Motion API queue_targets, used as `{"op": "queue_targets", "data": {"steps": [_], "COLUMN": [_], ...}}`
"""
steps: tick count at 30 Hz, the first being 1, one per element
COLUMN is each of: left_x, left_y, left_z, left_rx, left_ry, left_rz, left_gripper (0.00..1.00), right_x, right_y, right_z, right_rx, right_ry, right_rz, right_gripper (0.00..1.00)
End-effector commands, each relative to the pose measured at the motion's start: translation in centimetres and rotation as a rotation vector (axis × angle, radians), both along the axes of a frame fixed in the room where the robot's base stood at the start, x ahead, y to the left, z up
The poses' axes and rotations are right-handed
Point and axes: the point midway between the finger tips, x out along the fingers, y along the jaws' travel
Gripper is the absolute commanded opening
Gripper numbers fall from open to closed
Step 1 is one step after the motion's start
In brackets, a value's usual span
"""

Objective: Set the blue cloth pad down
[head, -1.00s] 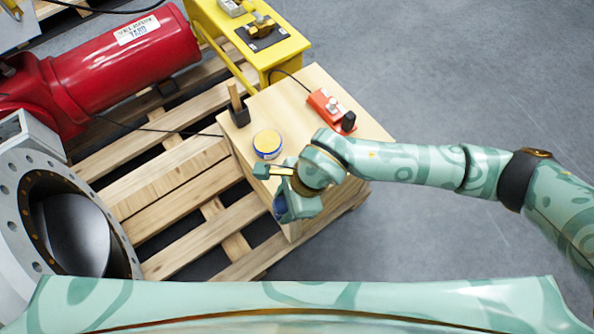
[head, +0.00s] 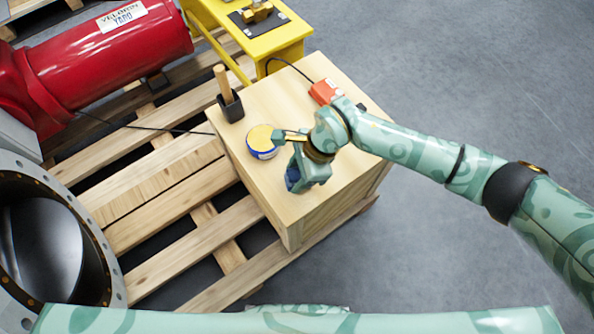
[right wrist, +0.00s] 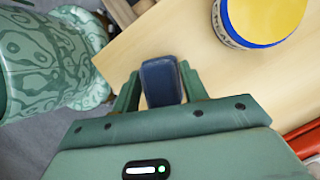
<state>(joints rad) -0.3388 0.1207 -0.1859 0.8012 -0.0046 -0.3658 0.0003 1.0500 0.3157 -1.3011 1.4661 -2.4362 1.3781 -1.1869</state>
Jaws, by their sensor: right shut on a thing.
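The blue cloth pad (right wrist: 161,82) is a small dark blue block between the two green fingers of my right gripper (right wrist: 160,90) in the right wrist view. In the head view the pad (head: 292,178) shows below my right gripper (head: 296,180), over the front part of the wooden crate top (head: 255,187). The gripper is shut on the pad. I cannot tell whether the pad touches the wood. My left gripper is not in view.
A round tin with a yellow top and blue rim (head: 262,140) stands close to the gripper. A dark holder with a wooden handle (head: 230,105) and a red-orange device (head: 324,92) are farther back. The crate's front left top is clear.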

Motion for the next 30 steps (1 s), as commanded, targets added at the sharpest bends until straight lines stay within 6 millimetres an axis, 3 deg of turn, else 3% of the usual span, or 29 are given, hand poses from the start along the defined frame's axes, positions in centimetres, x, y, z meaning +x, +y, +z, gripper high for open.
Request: {"op": "queue_targets", "data": {"steps": [5, 6, 7, 8, 15, 19, 30], "left_x": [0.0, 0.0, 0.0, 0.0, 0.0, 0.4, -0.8], "left_y": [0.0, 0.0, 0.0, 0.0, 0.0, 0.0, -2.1], "left_z": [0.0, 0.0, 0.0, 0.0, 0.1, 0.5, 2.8], "left_rx": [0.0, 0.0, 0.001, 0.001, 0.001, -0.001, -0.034], "left_ry": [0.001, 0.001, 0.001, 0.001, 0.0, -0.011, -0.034], "left_rz": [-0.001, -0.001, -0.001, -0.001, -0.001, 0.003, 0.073], "left_gripper": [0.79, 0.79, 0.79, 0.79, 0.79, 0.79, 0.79], "right_x": [0.0, 0.0, 0.0, 0.0, 0.0, 0.2, 1.0], "right_y": [-0.1, -0.1, -0.1, -0.1, -0.1, -0.4, -3.5], "right_z": [-0.2, -0.2, -0.2, -0.2, -0.1, 0.9, 8.7], "right_rx": [-0.005, -0.005, -0.005, -0.005, -0.004, -0.004, -0.004], "right_ry": [-0.005, -0.004, -0.004, -0.004, -0.005, -0.008, -0.012], "right_rz": [0.001, 0.001, 0.001, 0.001, 0.001, 0.0, 0.001], "right_gripper": [0.16, 0.54, 0.62, 0.65, 0.65, 0.65, 0.65]}}
